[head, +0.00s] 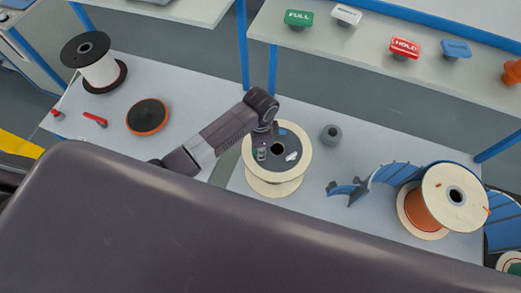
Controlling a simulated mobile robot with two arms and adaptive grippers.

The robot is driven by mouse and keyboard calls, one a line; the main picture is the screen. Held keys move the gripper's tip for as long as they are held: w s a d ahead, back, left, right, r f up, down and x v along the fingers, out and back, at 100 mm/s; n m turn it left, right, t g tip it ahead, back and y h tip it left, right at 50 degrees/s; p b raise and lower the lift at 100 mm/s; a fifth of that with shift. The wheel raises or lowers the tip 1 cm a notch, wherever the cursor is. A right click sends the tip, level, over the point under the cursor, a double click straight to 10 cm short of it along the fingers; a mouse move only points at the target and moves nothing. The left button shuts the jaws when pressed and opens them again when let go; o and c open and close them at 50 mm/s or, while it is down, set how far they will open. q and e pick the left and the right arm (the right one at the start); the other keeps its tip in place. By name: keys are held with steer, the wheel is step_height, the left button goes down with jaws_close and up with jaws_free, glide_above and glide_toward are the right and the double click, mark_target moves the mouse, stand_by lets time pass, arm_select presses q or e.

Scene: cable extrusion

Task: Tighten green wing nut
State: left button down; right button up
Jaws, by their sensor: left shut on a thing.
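A pale wooden cable spool (264,186) with a dark top face stands on the middle table. My left gripper (263,149) reaches over the left part of this top face, pointing down. It is shut on a small greyish-green piece there, which looks like the green wing nut; the fingers hide most of it and its shape is unclear. The spool's dark centre hole is just to the right of the gripper. A small white piece (292,157) lies on the top face right of the hole. My right gripper is not in view.
A grey knobbed piece (332,135) and a blue bracket (346,188) stand right of the spool. An orange cable spool (421,211) and blue curved panels are farther right. A white spool (101,71), orange-black disc (148,117) and red handles are left. Signs stand on the rear shelf.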

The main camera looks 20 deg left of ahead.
arm_select(q)
steer(key=m, duration=0.4)
steer(key=shift+w+a+m, duration=0.1)
steer(key=shift+w+m, duration=0.05)
steer(key=shift+m, duration=0.15)
steer(key=m, duration=1)
steer(key=shift+w, duration=0.1)
steer(key=shift+m+b, duration=0.3)
steer(key=shift+m, duration=1.5)
steer(key=c, duration=1.9)
jaws_free()
step_height(320, 180, up, 12)
